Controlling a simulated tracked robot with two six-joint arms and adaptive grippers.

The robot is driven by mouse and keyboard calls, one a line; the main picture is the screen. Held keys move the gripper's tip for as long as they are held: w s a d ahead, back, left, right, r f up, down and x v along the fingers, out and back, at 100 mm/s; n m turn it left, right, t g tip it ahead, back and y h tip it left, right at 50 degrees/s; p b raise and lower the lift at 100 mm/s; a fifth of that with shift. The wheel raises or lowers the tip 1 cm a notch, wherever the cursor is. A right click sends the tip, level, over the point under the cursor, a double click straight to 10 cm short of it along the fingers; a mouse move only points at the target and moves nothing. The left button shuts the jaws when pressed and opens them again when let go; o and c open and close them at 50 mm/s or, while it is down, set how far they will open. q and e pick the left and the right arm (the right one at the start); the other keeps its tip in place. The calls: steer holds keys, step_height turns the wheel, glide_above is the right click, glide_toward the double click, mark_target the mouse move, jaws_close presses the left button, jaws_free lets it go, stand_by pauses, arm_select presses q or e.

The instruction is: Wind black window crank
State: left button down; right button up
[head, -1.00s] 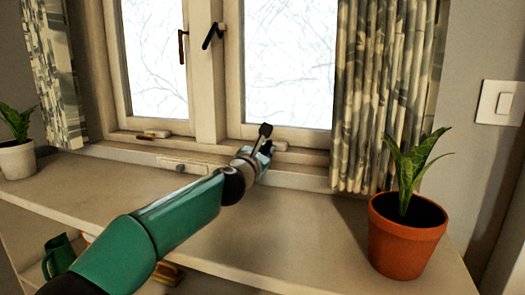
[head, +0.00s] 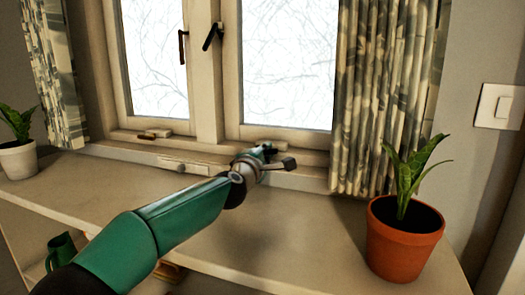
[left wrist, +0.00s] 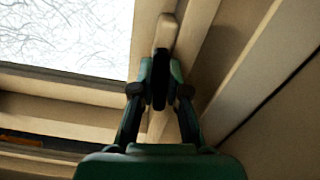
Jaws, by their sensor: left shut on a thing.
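The black window crank (left wrist: 160,82) shows in the left wrist view as a dark upright piece between my finger pads. A cream piece (left wrist: 165,32) shows just beyond it. My left gripper (left wrist: 160,88) is shut on the crank. In the head view my left gripper (head: 266,149) is at the lower frame of the right window pane, just above the sill. My gripper and wrist hide the crank there. My right gripper is in neither view.
Two dark window handles (head: 183,47) (head: 212,37) are on the frames above. A patterned curtain (head: 385,95) hangs at right. A terracotta pot with a plant (head: 404,242) stands right on the ledge (head: 300,235); a white pot (head: 18,160) stands left. The ledge between them is mostly clear.

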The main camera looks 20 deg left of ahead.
arm_select(q)
steer(key=shift+d+f+m, duration=0.15)
steer(key=shift+m, duration=0.45)
steer(key=shift+d+f+m, duration=0.1)
steer(key=shift+f+m, duration=0.05)
steer(key=shift+m, duration=0.45)
steer(key=shift+f, duration=0.1)
steer(key=c, duration=1.2)
jaws_free()
steer(key=shift+o, duration=0.2)
steer(key=shift+r, duration=0.2)
steer(key=shift+a, duration=0.1)
steer(key=shift+s, duration=0.1)
